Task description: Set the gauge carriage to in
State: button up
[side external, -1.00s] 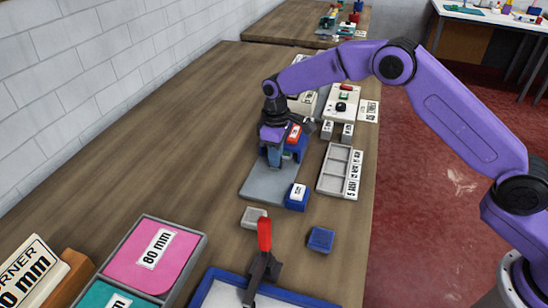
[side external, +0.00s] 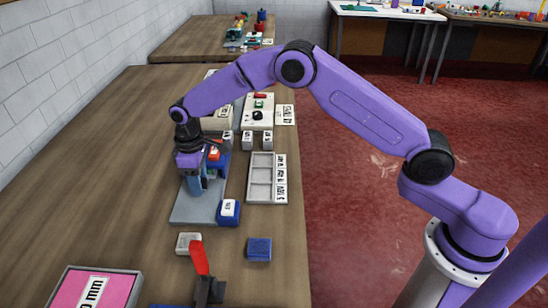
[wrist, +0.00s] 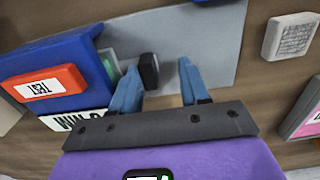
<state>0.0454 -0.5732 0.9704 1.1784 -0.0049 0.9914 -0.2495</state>
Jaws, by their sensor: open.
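The gauge is a blue housing (side external: 218,163) on a grey base plate (side external: 190,213) in the side view. In the wrist view its blue housing (wrist: 65,55) is at the left, with a red block labelled TEST (wrist: 45,83). A black knob (wrist: 149,72) stands by a green part at the housing's edge, above the grey plate (wrist: 205,40); it may belong to the carriage. My gripper (wrist: 158,66) is open, with blue fingers. The knob appears between the fingers, nearer the left one; contact cannot be told. The carriage's setting is not readable.
A blue block with a white label (side external: 229,209) stands at the plate's right corner. A compartment tray (side external: 261,176) is to the right. A small grey block (side external: 188,242), a blue block (side external: 259,248) and a red-handled tool (side external: 199,258) are nearer the camera.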

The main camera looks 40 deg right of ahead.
jog(key=s+a, duration=0.5)
jog(key=shift+s+a, duration=0.25)
notch_tip(320, 180, up, 18)
jog(key=s+d+n, duration=0.1)
jog(key=s+d, duration=0.4)
jog(key=s, duration=0.4)
jog(key=s+d+n, duration=0.1)
jog(key=s+d, duration=0.4)
jog(key=s, duration=0.5)
jog(key=shift+d, duration=0.3)
jog(key=w+a+m, duration=0.1)
jog(key=w+a, duration=0.4)
jog(key=w, duration=0.5)
jog(key=w+a+m, duration=0.1)
jog(key=w+a, duration=0.5)
jog(key=w, duration=0.3)
jog(key=f, duration=1.8)
jog(key=shift+w+d, duration=0.1)
jog(key=shift+d, duration=0.15)
